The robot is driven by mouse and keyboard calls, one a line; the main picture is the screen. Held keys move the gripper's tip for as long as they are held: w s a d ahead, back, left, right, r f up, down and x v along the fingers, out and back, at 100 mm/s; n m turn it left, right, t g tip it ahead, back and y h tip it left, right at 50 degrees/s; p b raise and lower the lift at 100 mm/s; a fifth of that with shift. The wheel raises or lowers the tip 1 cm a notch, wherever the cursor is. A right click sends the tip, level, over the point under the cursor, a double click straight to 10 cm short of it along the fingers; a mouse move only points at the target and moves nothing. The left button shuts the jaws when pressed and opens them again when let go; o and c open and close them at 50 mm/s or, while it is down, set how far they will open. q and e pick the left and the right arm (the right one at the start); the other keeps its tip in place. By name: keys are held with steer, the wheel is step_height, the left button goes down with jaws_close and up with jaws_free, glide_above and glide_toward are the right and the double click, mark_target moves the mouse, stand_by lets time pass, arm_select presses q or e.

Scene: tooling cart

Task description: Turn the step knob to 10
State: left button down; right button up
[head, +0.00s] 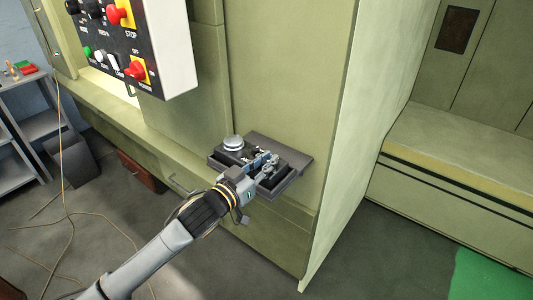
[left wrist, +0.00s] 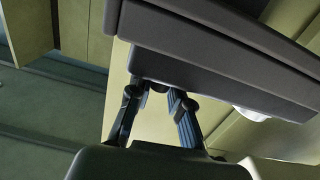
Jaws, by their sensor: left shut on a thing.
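A dark control panel (head: 293,152) juts out from the pale green machine, with a silver round dial (head: 233,142) on its left part. My left gripper (head: 268,163) is over the middle of this panel, its fingers pointing at the panel's face. In the left wrist view the fingers (left wrist: 158,98) reach the dark panel (left wrist: 215,55) and close around a small dark knob (left wrist: 158,86), which I take to be the step knob. The knob is mostly hidden by the fingers, and I cannot read its scale or pointer. My right gripper is not in view.
A control box (head: 170,75) with red stop buttons and black knobs hangs at the upper left. The machine's ledge (head: 120,112) runs below it. A grey shelf (head: 30,125) stands at the far left, and cables lie on the floor.

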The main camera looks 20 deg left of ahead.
arm_select(q)
steer(key=m+g+h, duration=0.2)
steer(key=h, duration=0.1)
steer(key=m+g+h+p, duration=0.1)
steer(key=m+h, duration=0.1)
steer(key=h, duration=0.1)
steer(key=shift+w+a+r+m+g, duration=0.15)
steer(key=shift+a+r+m+g, duration=0.05)
steer(key=shift+m+g, duration=0.2)
steer(key=shift+d+f+m+g+h+p, duration=0.15)
steer(key=shift+m+g+h+p, duration=0.45)
steer(key=shift+m+g+h, duration=1.1)
steer(key=shift+g, duration=0.6)
steer(key=c, duration=1.3)
jaws_free()
steer(key=shift+o, duration=0.2)
steer(key=v, duration=1.2)
steer(key=shift+f, duration=0.1)
